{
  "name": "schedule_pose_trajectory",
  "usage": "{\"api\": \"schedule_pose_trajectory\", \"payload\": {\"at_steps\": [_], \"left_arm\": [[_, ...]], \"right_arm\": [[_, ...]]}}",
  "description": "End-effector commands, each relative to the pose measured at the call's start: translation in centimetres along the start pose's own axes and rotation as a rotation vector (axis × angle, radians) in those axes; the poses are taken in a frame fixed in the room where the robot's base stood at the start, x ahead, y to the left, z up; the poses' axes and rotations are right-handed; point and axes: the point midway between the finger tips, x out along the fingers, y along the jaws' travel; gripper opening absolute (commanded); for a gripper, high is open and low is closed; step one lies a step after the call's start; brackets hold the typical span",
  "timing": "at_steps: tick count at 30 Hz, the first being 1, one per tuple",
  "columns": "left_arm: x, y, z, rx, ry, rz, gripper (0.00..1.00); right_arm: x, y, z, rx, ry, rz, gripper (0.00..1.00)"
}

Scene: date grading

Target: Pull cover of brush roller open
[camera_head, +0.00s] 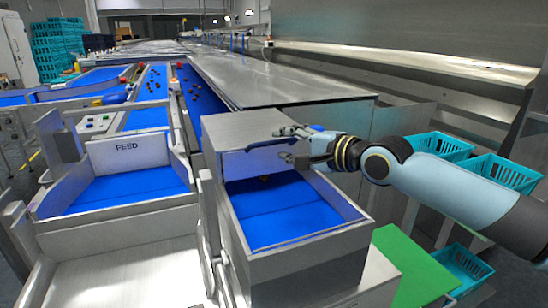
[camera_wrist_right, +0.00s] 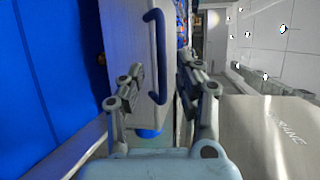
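The brush roller cover (camera_head: 235,130) is a grey metal box top above a blue-floored trough (camera_head: 285,222). A dark blue bar handle (camera_head: 265,143) is on its front face. The handle also shows in the right wrist view (camera_wrist_right: 157,45), on the pale metal face of the cover (camera_wrist_right: 125,35). My right gripper (camera_head: 288,145) is at the right end of the cover front, by the handle. In the right wrist view its fingers (camera_wrist_right: 165,78) are spread, with the handle's near end between them. I cannot tell whether they touch it. My left gripper is not in view.
A FEED chute (camera_head: 126,156) with blue floor stands to the left. Blue belts with dark dates run behind. A long metal table (camera_head: 275,80) lies behind the cover. Teal crates (camera_head: 440,145) and a green panel (camera_head: 410,265) are on the right, below my right arm.

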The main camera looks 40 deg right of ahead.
Motion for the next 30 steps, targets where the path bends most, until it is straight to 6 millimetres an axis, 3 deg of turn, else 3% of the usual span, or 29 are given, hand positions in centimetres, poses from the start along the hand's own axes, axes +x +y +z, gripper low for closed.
{"api": "schedule_pose_trajectory", "payload": {"at_steps": [3,7,18,26,30], "left_arm": [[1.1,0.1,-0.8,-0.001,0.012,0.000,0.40],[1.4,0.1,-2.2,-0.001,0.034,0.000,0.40],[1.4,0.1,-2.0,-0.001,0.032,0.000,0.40],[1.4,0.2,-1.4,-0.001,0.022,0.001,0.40],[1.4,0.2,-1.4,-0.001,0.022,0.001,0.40]], "right_arm": [[2.1,0.1,0.0,0.004,-0.001,-0.001,0.34],[3.5,0.0,0.0,0.002,0.000,0.000,0.34],[4.1,-0.1,0.1,-0.001,-0.001,0.001,0.34],[4.1,-0.1,0.1,-0.001,-0.001,0.002,0.00],[4.1,-0.1,0.1,-0.001,-0.001,0.003,0.00]]}}
